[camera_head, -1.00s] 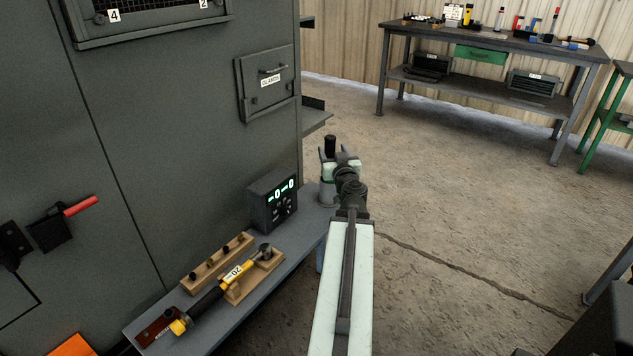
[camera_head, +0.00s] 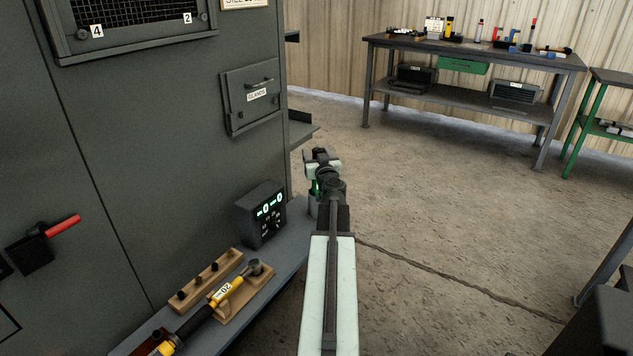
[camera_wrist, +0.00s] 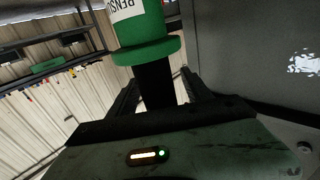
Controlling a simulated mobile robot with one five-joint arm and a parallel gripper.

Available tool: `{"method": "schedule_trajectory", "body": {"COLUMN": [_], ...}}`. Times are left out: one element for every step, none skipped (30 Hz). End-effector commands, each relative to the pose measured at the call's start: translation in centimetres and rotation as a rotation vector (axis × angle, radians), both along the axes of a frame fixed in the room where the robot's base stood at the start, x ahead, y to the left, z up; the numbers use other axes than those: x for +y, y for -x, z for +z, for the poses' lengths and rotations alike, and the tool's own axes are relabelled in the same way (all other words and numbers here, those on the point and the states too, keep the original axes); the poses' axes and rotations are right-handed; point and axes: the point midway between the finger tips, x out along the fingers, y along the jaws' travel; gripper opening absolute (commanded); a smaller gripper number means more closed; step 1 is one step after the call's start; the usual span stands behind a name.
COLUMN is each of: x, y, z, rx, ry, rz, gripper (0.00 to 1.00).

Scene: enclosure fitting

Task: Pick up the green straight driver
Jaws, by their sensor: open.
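The green driver (camera_wrist: 142,32) shows large in the wrist view, with a white, partly cut-off label, a wide green collar and a black section below it. The black section (camera_wrist: 156,85) lies between the two jaws of my gripper (camera_wrist: 163,88), which is open; contact cannot be told. In the head view my gripper (camera_head: 315,160) is at the far end of the grey shelf. A little green of the driver (camera_head: 316,188) shows beneath it, above a grey cup-like holder (camera_head: 313,206). My gripper hides most of the driver there.
A grey cabinet (camera_head: 150,150) rises on the left. Its shelf (camera_head: 250,287) bears a display box (camera_head: 262,214) and a yellow-and-black tool (camera_head: 215,300) on wooden blocks. A workbench (camera_head: 480,55) with tools stands at the back.

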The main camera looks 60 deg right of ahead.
Motion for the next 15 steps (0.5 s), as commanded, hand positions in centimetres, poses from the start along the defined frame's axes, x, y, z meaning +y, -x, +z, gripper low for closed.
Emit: {"method": "schedule_trajectory", "body": {"x": [0.04,0.09,0.11,0.11,0.12,0.13,0.13,0.13,0.15,0.16,0.16,0.16,0.16,0.17,0.17], "y": [0.01,0.04,0.03,0.04,0.03,0.03,0.02,0.02,0.02,0.01,0.01,0.01,0.01,0.00,0.00], "z": [0.01,0.01,0.01,0.01,0.01,0.01,0.01,0.01,0.01,0.01,0.01,0.01,0.01,0.01,0.01], "rx": [0.000,0.000,0.000,0.000,0.000,0.000,0.000,0.000,0.000,0.000,0.000,0.000,0.000,0.000,0.000], "ry": [0.000,0.000,0.000,0.000,0.000,0.000,0.000,0.000,0.000,0.000,0.000,0.000,0.000,0.000,0.000], "rz": [0.000,0.000,0.000,0.000,0.000,0.000,0.001,0.001,0.001,0.001,0.001,0.001,0.001,0.001,0.001], "gripper": [0.58,0.58,0.58,0.58,0.50,0.39,0.30,0.22,0.11,0.02,0.00,0.00,0.00,0.00,0.00]}}
